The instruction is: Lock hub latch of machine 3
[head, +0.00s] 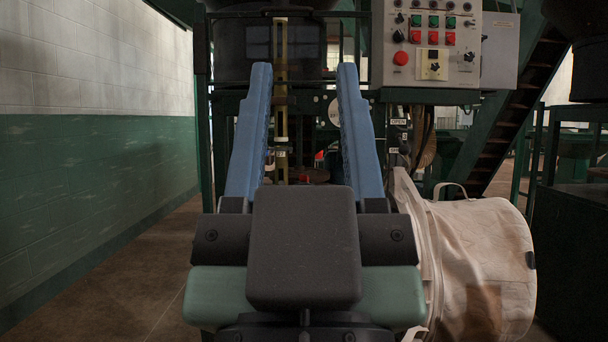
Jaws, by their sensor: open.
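My gripper (304,78) fills the middle of the head view. Its two long blue fingers stand wide apart, point away from me and have nothing between them. Behind it stands a green-framed machine with a yellow vertical bar (281,85), seen between the fingers. A small white OPEN label (398,121) is just right of the right fingertip. Dark parts lie below this label, too small and dark to tell whether one is the hub latch. No machine number is clearly readable. My wrist and fingers hide the lower middle of the machine.
A control panel (427,45) with buttons hangs at the upper right. A large beige bulk bag (480,262) bulges at the right, close beside my gripper. Green stairs (500,125) rise behind it. A white and green wall (90,150) runs along the left, with clear floor (125,285) before it.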

